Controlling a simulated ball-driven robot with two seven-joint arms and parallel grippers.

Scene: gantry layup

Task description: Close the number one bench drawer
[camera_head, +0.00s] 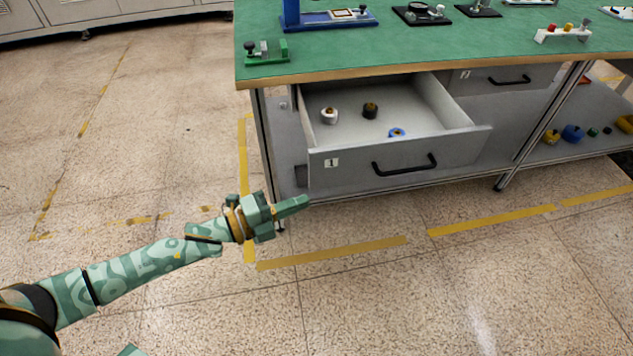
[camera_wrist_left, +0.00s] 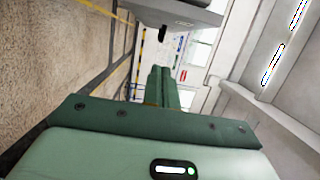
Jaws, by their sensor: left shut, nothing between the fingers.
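The number one bench drawer (camera_head: 346,166) is pulled well out from under the green-topped bench (camera_head: 330,67) in the head view. Its grey front carries a "1" label and a black bar handle (camera_head: 404,166). A white-grey roll, a dark roll and a blue ring lie inside it. My left gripper (camera_head: 306,201) is shut and empty, with its tips close to the lower left of the drawer front; I cannot tell whether they touch it. In the left wrist view the shut fingers (camera_wrist_left: 162,85) point away, below a grey panel edge. My right gripper is out of view.
A second drawer (camera_head: 510,78) to the right looks shut. Bench legs (camera_head: 264,140) stand at the drawer's left and right. Fixtures stand on the benchtop, including a green one (camera_head: 268,51). Coloured rolls (camera_head: 572,133) sit on the lower shelf. The floor left and in front is clear, with yellow tape.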

